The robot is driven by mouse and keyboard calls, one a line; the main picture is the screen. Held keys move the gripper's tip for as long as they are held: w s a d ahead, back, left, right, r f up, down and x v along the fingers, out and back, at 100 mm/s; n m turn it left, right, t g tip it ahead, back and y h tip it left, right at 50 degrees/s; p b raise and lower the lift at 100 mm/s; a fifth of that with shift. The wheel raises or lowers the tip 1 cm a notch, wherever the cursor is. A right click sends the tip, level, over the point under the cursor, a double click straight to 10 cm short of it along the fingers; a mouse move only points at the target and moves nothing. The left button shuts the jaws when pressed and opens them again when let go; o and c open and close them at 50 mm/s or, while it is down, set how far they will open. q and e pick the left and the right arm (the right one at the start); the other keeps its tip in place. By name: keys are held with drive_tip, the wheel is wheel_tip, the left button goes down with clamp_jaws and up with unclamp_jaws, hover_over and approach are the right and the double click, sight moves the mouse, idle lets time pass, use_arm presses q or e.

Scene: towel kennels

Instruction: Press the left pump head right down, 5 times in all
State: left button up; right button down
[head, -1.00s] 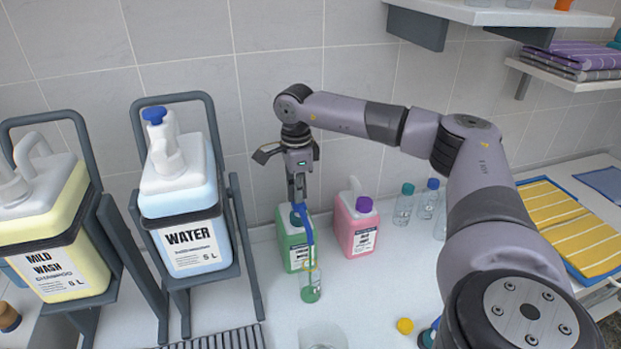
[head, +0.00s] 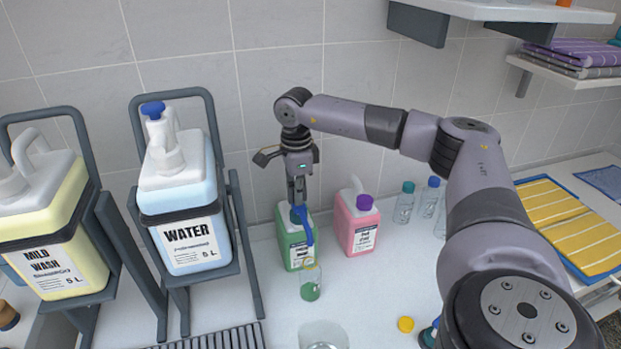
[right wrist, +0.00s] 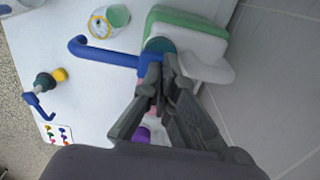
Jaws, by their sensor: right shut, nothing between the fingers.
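A green jug (head: 292,247) stands by the wall with a blue pump head (head: 308,232) on it. The blue spout also shows in the right wrist view (right wrist: 105,55), reaching out from a teal collar (right wrist: 158,45). My right gripper (head: 298,203) is shut and empty, pointing down right over this pump head. Its fingertips (right wrist: 160,68) overlap the head, and the exact contact is hidden. A small clear bottle (head: 311,282) with green liquid stands in front of the jug, near the spout's end. My left gripper is not in view.
A pink jug (head: 357,225) with a purple cap stands to the right. Water (head: 182,195) and shampoo (head: 50,265) containers sit in racks at left. A second blue pump (right wrist: 38,97) and a yellow cap (head: 405,324) are on the counter. Several clear bottles stand behind.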

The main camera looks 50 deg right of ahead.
drive_tip(key=shift+r+p, duration=1.65)
drive_tip(key=shift+r, duration=0.65)
drive_tip(key=shift+f, duration=0.1)
drive_tip(key=shift+f+b, duration=1.65)
drive_tip(key=shift+f, duration=0.95)
drive_tip(key=shift+r, duration=0.1)
drive_tip(key=shift+r+p, duration=2.05)
drive_tip(key=shift+r, duration=0.55)
drive_tip(key=shift+f, duration=0.1)
